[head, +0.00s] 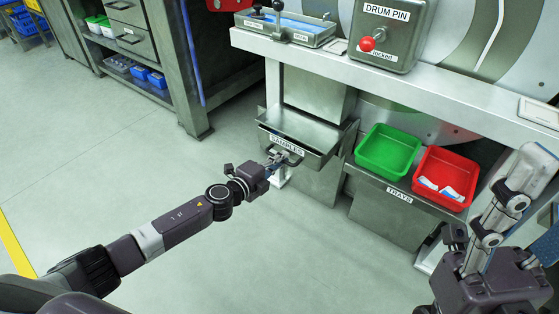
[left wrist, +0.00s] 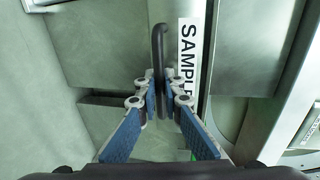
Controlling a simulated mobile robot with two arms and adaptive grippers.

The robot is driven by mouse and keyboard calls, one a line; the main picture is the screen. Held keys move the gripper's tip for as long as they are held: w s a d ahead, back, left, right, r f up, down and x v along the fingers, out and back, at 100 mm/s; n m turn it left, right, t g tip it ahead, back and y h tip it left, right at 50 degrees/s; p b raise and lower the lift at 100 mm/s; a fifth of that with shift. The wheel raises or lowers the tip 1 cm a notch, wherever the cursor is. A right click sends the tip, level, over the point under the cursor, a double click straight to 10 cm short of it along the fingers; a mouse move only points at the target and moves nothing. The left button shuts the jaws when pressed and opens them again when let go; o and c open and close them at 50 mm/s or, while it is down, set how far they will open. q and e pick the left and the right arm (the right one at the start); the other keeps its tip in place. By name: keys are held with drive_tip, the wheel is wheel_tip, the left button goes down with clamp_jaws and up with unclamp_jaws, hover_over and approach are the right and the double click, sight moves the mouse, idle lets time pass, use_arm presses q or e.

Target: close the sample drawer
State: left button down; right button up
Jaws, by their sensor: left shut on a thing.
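The sample drawer (head: 300,137) is a grey metal drawer labelled SAMPLES, under the left part of the machine's counter. It stands pulled out, with its open top showing. My left gripper (head: 283,157) is at the drawer's front. In the left wrist view, the left gripper (left wrist: 160,92) is shut on the dark drawer handle (left wrist: 159,45), beside the SAMPLES label (left wrist: 186,58). My right gripper (head: 455,245) is at the lower right of the head view, away from the drawer; its fingers are too unclear to judge.
A green tray (head: 388,152) and a red tray (head: 445,178) with white packets stand on the TRAYS shelf (head: 413,202), right of the drawer. The DRUM PIN box (head: 390,32) is above. Open floor (head: 120,175) lies to the left.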

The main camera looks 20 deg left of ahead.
use_arm(q)
drive_tip(key=shift+w+d+r, duration=0.1)
drive_tip(key=shift+w+d, duration=0.1)
drive_tip(key=shift+w, duration=0.55)
drive_tip(key=c, duration=2.3)
unclamp_jaws()
drive_tip(key=shift+c, duration=0.2)
drive_tip(key=v, duration=1.2)
drive_tip(key=shift+d, duration=0.1)
